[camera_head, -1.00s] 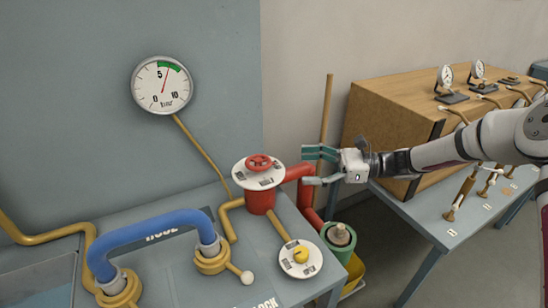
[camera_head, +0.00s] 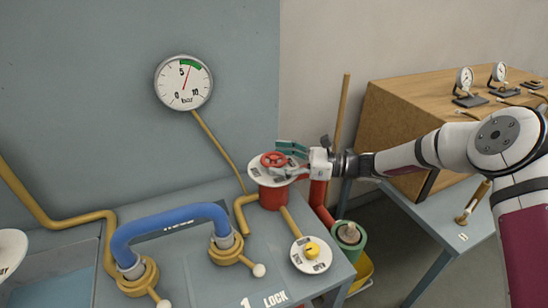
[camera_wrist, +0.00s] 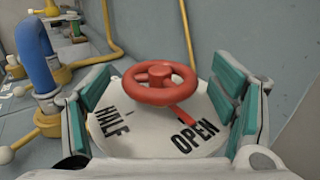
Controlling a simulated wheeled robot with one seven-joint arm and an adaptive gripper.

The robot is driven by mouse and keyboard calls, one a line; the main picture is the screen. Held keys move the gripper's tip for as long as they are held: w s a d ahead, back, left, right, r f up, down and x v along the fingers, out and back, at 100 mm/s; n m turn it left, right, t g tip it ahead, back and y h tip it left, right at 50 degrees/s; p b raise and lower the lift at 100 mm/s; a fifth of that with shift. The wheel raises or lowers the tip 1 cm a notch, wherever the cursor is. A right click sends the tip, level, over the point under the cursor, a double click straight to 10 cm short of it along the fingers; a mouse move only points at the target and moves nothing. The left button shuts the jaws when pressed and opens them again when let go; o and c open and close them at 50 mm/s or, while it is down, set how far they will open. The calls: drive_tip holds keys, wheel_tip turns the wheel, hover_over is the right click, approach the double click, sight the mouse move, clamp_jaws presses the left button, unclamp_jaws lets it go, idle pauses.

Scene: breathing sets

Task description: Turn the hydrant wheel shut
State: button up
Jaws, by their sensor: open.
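The red hydrant wheel (camera_head: 273,159) sits on top of the red hydrant (camera_head: 272,198), above a round white dial plate (camera_head: 256,170). In the wrist view the wheel (camera_wrist: 160,83) stands between my open fingers. A red pointer (camera_wrist: 176,116) below it points toward the word OPEN on the dial plate (camera_wrist: 155,136); the word HALF shows to the left. My gripper (camera_head: 290,160) reaches in from the right at wheel height, with green-padded fingers on either side of the wheel. In the wrist view my gripper (camera_wrist: 160,100) shows a gap between each pad and the rim.
A blue hose (camera_head: 170,222) with yellow couplings stands left of the hydrant. A gauge (camera_head: 184,82) on the wall reads a little above 5. A yellow knob (camera_head: 311,250) on a white dial sits in front. A wooden box (camera_head: 400,125) stands behind my arm.

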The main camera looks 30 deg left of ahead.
drive_tip(key=shift+s+a, duration=0.2)
drive_tip(key=shift+a, duration=0.45)
drive_tip(key=c, duration=1.2)
